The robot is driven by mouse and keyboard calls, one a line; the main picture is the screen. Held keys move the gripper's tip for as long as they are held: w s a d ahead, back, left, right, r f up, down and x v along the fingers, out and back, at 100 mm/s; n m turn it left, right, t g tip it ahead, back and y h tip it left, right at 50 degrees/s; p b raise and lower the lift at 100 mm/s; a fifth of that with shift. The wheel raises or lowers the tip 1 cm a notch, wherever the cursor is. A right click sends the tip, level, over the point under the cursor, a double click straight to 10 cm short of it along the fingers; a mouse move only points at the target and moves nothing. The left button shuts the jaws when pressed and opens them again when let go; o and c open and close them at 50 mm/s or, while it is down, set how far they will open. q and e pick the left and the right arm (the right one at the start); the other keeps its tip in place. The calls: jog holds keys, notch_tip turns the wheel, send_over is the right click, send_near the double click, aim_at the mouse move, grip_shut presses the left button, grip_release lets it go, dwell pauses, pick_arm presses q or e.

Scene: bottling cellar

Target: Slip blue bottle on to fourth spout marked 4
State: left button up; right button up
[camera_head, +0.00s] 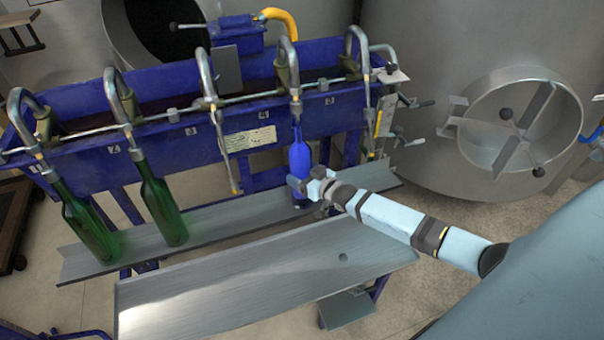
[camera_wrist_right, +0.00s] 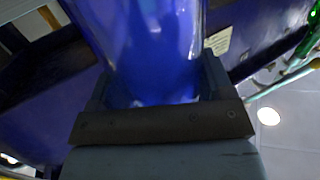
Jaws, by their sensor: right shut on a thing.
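The blue bottle (camera_head: 300,158) stands nearly upright below the fourth spout (camera_head: 295,92) from the left on the blue filling machine. Its neck meets the lower end of that spout; I cannot tell how far the spout reaches inside. My right gripper (camera_head: 305,187) is shut around the lower part of the bottle, coming from the right. In the right wrist view the blue glass (camera_wrist_right: 150,50) fills the space between the jaws. The bottle's base is close to the drip tray (camera_head: 225,215); whether it touches is unclear. My left gripper is not in view.
One green bottle (camera_head: 90,228) hangs tilted on the first spout and another green bottle (camera_head: 163,210) on the second. The third spout (camera_head: 208,80) and the fifth spout (camera_head: 360,50) are free. A bare metal shelf (camera_head: 250,275) lies in front. A steel tank (camera_head: 450,40) stands right.

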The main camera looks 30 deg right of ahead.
jog(key=o, duration=1.3)
jog(key=shift+o, duration=0.2)
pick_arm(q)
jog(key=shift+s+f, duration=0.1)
pick_arm(e)
jog(key=shift+f, duration=0.15)
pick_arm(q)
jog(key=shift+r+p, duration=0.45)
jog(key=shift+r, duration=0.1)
pick_arm(e)
jog(key=v, duration=1.4)
jog(key=s+a+f+g+h, duration=0.1)
jog(key=s+a+f+g, duration=0.15)
jog(key=s+a, duration=0.7)
jog(key=s+a+f+g, duration=0.1)
jog(key=s+a+g, duration=0.2)
jog(key=s+a, duration=0.7)
pick_arm(q)
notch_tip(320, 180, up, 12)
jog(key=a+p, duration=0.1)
jog(key=p, duration=1.3)
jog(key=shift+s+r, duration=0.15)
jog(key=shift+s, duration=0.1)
pick_arm(e)
notch_tip(320, 180, up, 12)
jog(key=w+a, duration=0.1)
jog(key=a, duration=0.1)
jog(key=shift+w+r+n, duration=0.2)
jog(key=shift+w+n, duration=0.2)
